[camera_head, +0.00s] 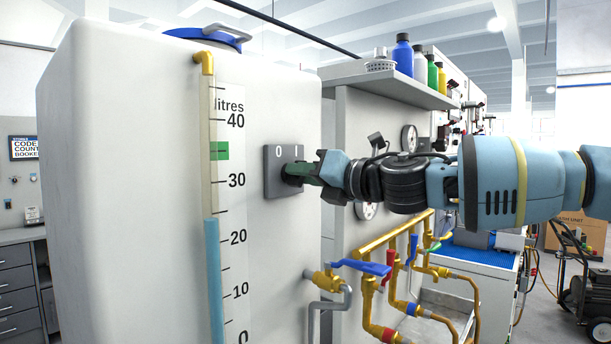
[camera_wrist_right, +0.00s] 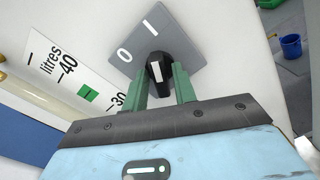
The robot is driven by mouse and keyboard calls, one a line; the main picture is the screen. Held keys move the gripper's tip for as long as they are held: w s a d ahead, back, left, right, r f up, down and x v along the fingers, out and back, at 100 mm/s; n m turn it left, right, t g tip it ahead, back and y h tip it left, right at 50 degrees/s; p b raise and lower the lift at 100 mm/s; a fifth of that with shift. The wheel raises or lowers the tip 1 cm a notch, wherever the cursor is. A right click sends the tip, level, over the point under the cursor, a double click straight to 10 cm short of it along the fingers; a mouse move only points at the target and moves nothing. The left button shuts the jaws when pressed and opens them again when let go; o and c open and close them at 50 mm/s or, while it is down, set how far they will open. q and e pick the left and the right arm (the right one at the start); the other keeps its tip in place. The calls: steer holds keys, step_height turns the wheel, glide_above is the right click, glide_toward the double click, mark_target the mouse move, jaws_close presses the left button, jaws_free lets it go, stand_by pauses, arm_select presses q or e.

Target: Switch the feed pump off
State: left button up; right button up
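The white tank (camera_head: 130,180) carries a grey switch plate (camera_head: 273,185) marked 0 on the left and I on the right. In the right wrist view the plate (camera_wrist_right: 180,42) appears turned, with a black knob (camera_wrist_right: 160,70) bearing a white mark. My right gripper (camera_head: 300,172) reaches the plate from the right. Its green fingers (camera_wrist_right: 162,82) lie against both sides of the knob. In the head view the gripper mostly hides the knob. My left gripper is in neither view.
A level gauge (camera_head: 211,200) with a litre scale runs down the tank. Below my right arm are yellow pipes (camera_head: 375,240) and a blue-handled valve (camera_head: 362,267). A shelf of bottles (camera_head: 403,58) stands above the arm. A blue bucket (camera_wrist_right: 291,46) stands on the floor.

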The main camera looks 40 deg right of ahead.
jaws_close()
steer(key=shift+n, duration=0.3)
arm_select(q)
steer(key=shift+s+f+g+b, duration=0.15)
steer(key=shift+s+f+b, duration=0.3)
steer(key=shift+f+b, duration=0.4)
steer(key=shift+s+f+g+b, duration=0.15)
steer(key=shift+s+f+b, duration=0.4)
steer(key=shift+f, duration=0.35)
arm_select(e)
steer(key=shift+f+n, duration=0.15)
steer(key=shift+n, duration=5.45)
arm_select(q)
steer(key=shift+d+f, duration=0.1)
arm_select(e)
steer(key=shift+o, duration=0.7)
jaws_free()
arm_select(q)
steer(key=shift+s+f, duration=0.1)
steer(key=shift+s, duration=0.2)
arm_select(e)
steer(key=shift+o, duration=0.5)
